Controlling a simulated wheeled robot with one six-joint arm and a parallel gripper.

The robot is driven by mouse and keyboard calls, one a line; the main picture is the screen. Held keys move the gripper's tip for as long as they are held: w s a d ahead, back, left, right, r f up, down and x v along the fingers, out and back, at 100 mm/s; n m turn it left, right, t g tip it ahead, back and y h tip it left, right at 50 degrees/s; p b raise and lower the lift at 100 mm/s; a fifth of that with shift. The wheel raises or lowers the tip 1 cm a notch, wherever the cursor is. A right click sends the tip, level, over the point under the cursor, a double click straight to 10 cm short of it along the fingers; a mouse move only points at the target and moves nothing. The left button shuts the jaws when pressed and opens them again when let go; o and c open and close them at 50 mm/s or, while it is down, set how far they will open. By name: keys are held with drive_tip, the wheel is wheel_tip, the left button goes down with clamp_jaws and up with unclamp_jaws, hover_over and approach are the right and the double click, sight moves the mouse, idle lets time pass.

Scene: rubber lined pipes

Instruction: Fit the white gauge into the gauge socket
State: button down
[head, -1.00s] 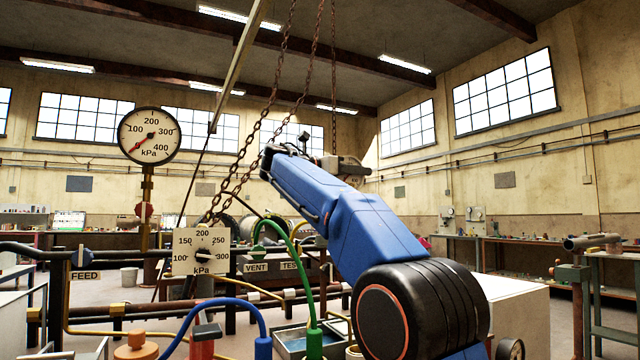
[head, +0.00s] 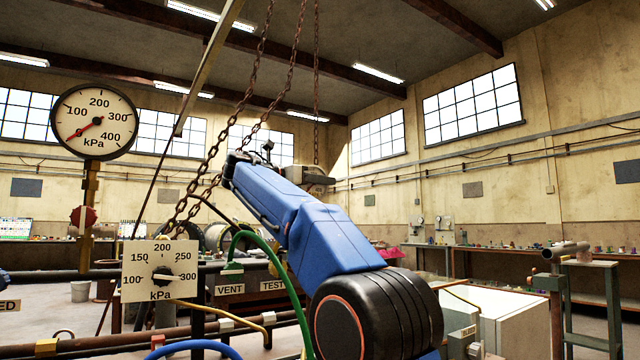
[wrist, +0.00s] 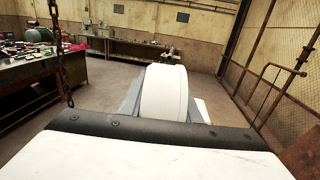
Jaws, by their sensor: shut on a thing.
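In the wrist view a white rounded thing, which looks like the white gauge (wrist: 166,92), sits between the grey fingers of my gripper (wrist: 165,112). My gripper is shut on it. Only its pale curved rim shows; its dial face and any stem are hidden. In the head view my blue arm reaches up and away, and I cannot make out the gripper or the held gauge there. I cannot pick out the gauge socket in either view.
A large round kPa dial (head: 94,122) stands on a brass post at left. A square kPa panel (head: 160,271) is nearer the middle, beside a green hose (head: 282,272) and VENT and TEST labels. Chains (head: 200,165) hang close to my arm. Benches line the walls.

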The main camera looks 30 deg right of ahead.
drive_tip(key=shift+a, duration=0.15)
drive_tip(key=shift+f, duration=4.65)
drive_tip(key=c, duration=1.3)
unclamp_jaws()
drive_tip(key=shift+o, duration=0.2)
drive_tip(key=shift+f, duration=0.1)
drive_tip(key=s+a, duration=0.3)
drive_tip(key=a, duration=1.4)
